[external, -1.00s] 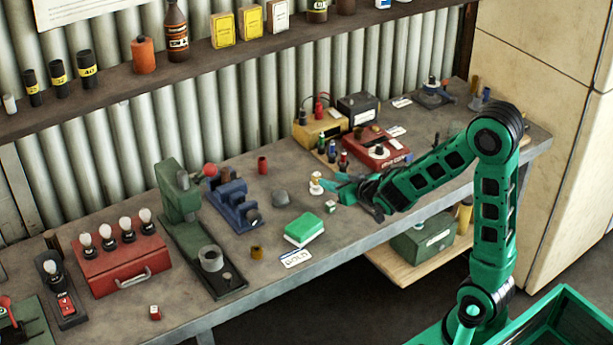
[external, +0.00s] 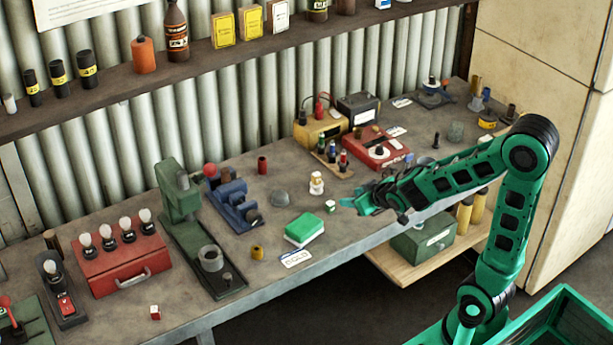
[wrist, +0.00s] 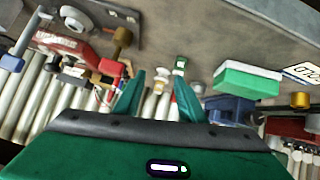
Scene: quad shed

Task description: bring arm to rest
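My gripper (external: 358,203) is above the bench's front half, at the right of the green-and-white block. In the wrist view its two green fingers (wrist: 158,92) stand apart with nothing gripped between them. A small white figure with a brass-coloured part (external: 316,183) stands upright on the bench, left of the gripper and apart from it. A small green-and-white piece (external: 330,206) lies close to the fingertips; it also shows in the wrist view (wrist: 180,65). My arm reaches over the bench from the right, with its elbow high.
The workbench (external: 390,225) holds a green-and-white block (external: 304,230), a blue vise-like tool (external: 234,203), a red box (external: 375,150), a yellow box (external: 320,128) and a green press (external: 180,205). A shelf (external: 200,58) runs along the wall. A tall cabinet (external: 550,110) stands at right.

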